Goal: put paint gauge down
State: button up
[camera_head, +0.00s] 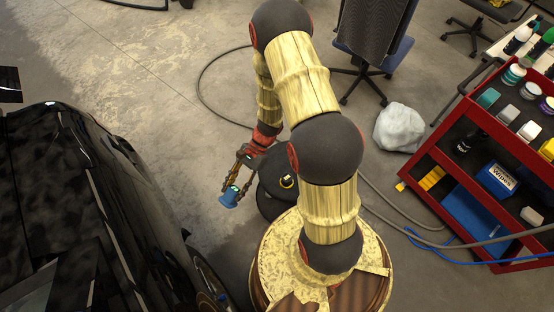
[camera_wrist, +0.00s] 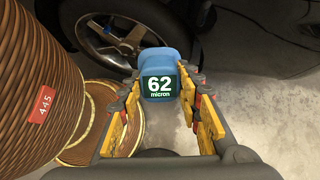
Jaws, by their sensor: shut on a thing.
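The paint gauge (camera_wrist: 160,76) is a blue block with a dark screen reading "62 micron". My gripper (camera_wrist: 161,96) is shut on it, with a finger at each side, in the wrist view. In the head view my gripper (camera_head: 235,184) holds the blue gauge (camera_head: 229,197) in the air between the black car and a dark round object. The gauge's underside is hidden.
The black car (camera_head: 90,200) stands close on the left; its wheel (camera_wrist: 115,35) shows behind the gauge. A red cart (camera_head: 440,160) with bottles and boxes stands at the right. A white bag (camera_head: 399,127), hoses and a chair (camera_head: 375,45) are on the floor. Concrete is clear at upper left.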

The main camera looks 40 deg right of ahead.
jog(key=s+d+f+n+g+h+p, duration=0.2)
jog(key=s+d+f+n+h, duration=0.2)
jog(key=s+d+n+h, duration=0.5)
jog(key=w+d+n+t+p, duration=0.1)
jog(key=w+d+n+t, duration=0.3)
jog(key=d+n, duration=0.9)
jog(key=w+d+f+b, duration=0.1)
jog(key=w+f+b, duration=0.1)
jog(key=w+f, duration=0.1)
jog(key=w+d+f+m+b, duration=0.1)
jog(key=w+d+f, duration=0.1)
jog(key=w, duration=0.4)
jog(key=w+d+f+m+b, duration=0.1)
jog(key=w+d+f+b, duration=0.1)
jog(key=w+f, duration=0.2)
jog(key=shift+w+f+h+b, duration=0.3)
jog(key=shift+w+f, duration=0.1)
jog(key=shift+f, duration=0.2)
jog(key=f, duration=0.1)
jog(key=f+b, duration=0.2)
jog(key=shift+w+d+f, duration=0.1)
jog(key=shift+w+f, duration=0.15)
jog(key=shift+f, duration=0.05)
jog(key=shift+r, duration=0.1)
jog(key=shift+c, duration=0.6)
jog(key=o, duration=1.3)
